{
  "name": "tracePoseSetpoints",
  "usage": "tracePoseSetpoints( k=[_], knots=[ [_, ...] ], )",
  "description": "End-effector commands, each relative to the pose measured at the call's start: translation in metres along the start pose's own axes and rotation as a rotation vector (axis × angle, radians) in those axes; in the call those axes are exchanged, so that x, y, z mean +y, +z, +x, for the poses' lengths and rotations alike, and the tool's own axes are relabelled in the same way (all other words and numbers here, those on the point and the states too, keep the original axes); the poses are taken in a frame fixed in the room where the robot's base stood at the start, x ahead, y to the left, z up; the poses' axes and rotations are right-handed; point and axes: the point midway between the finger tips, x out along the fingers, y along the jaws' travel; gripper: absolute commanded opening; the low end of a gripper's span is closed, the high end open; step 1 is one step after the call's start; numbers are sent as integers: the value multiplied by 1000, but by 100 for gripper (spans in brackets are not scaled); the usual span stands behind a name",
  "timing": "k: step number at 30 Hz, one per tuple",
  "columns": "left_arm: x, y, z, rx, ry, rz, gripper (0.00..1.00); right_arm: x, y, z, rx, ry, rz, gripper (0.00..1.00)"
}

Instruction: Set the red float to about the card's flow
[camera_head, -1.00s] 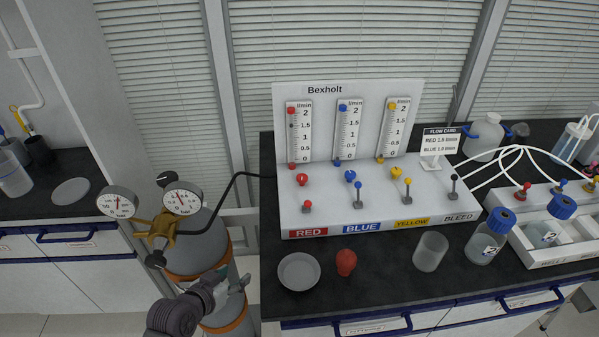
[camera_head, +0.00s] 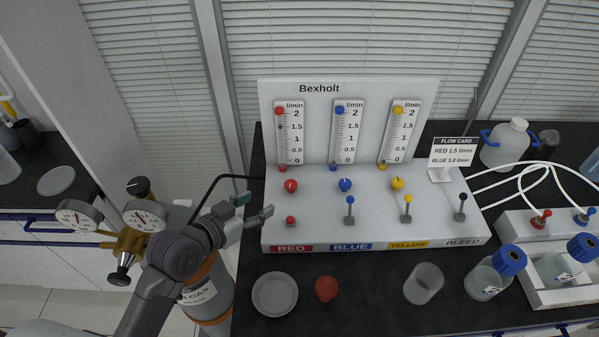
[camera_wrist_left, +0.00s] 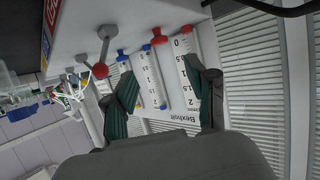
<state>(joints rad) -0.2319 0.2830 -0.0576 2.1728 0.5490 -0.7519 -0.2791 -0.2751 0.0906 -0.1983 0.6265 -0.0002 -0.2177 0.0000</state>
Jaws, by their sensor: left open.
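The white Bexholt panel (camera_head: 400,89) carries red, blue and yellow flow tubes. In the red tube (camera_head: 289,145) a small dark spot, seemingly the float, sits near the 1.5 mark. The red knob (camera_head: 291,185) is below that tube, and the red-tipped lever (camera_head: 291,220) is nearer me. The flow card (camera_head: 453,152) reads RED 1.5 l/min; its blue line is hard to read. My left gripper (camera_head: 254,206) is open and empty, left of the red knob and apart from it. In the left wrist view its fingers (camera_wrist_left: 166,78) are spread, with a red-tipped lever (camera_wrist_left: 100,70) beyond them. My right gripper is out of view.
A grey dish (camera_head: 275,294), a red object (camera_head: 326,289) and a clear beaker (camera_head: 423,284) stand in front of the panel. Gas gauges (camera_head: 145,216) on a cylinder are at left, near my arm. Blue-capped bottles (camera_head: 486,279) stand at right.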

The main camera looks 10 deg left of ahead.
Motion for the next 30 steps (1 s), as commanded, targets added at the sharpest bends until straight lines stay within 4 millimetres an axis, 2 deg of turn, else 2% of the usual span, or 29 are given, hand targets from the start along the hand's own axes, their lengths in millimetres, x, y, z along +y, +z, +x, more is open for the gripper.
tracePoseSetpoints(
  k=[5,9,12,17,21,24,30],
  knots=[
    [0,-2,16,2,-1,-3,57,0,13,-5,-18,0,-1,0],
    [0,-2,44,1,-1,-4,57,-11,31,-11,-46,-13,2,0],
    [0,-2,66,1,0,-4,57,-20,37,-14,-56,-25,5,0],
    [0,-2,99,0,0,-3,57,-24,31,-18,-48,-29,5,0],
    [0,-1,121,0,0,-2,57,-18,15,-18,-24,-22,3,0],
    [0,-1,130,0,-1,-1,57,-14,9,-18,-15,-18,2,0],
    [0,0,137,-1,0,-1,57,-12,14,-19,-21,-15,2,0]
  ],
)
